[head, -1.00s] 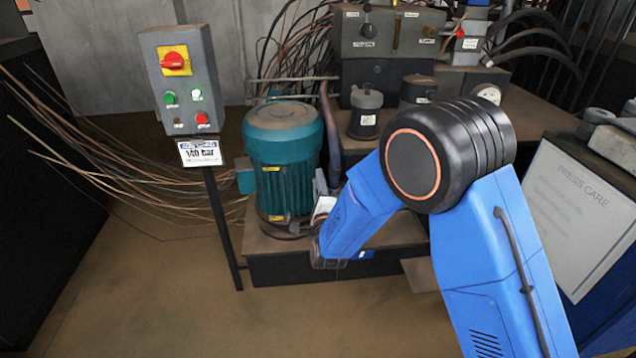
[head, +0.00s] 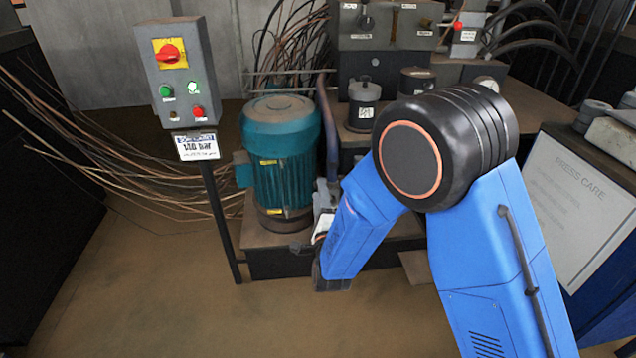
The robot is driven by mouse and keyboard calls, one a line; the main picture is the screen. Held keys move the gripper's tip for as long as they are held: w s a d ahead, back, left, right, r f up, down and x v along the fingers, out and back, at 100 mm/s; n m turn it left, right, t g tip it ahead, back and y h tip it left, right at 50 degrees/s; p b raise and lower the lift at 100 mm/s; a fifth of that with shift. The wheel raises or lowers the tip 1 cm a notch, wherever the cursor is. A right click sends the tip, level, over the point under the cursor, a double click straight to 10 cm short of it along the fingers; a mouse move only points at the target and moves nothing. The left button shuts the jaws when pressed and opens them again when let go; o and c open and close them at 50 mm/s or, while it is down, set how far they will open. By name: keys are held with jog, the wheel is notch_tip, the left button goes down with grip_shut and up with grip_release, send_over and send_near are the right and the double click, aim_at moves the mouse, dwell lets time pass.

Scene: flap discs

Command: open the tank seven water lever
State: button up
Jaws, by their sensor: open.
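No lever that I can identify as the tank seven water lever shows in the head view. My gripper (head: 325,196) is small and partly hidden at the end of my blue arm, just right of the teal motor's lower part. It looks open, with nothing seen in it. Its fingertips are hard to make out, and I cannot tell whether it touches anything.
A teal motor (head: 281,160) stands on a dark base. Left of it is a grey control box (head: 182,70) with a red rotary switch, above a "140 bar" sign (head: 197,146). A press care board (head: 585,205) stands right. Floor (head: 150,290) at front left is clear.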

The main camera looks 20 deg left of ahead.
jog(key=v, duration=0.9)
jog(key=shift+d, duration=0.25)
jog(key=w+d+r+n+g+h, duration=0.25)
jog(key=w+d+r, duration=0.25)
jog(key=d, duration=0.5)
jog(key=w+d+r+n+g+h, duration=0.25)
jog(key=w+d+r, duration=0.3)
jog(key=d, duration=0.45)
jog(key=s+d+r+n+g+h, duration=0.1)
jog(key=s+d+r+n+g, duration=0.15)
jog(key=s+d, duration=0.7)
jog(key=s+d+r+n+g+h, duration=0.2)
jog(key=s+d+n, duration=0.25)
jog(key=d, duration=1.05)
jog(key=s+d+n+g+h, duration=0.1)
jog(key=s+d, duration=0.4)
jog(key=s, duration=0.3)
jog(key=s+d+n+g+h, duration=0.1)
jog(key=s+d+g, duration=0.1)
jog(key=s+d, duration=0.4)
jog(key=s, duration=0.2)
jog(key=shift+s, duration=0.4)
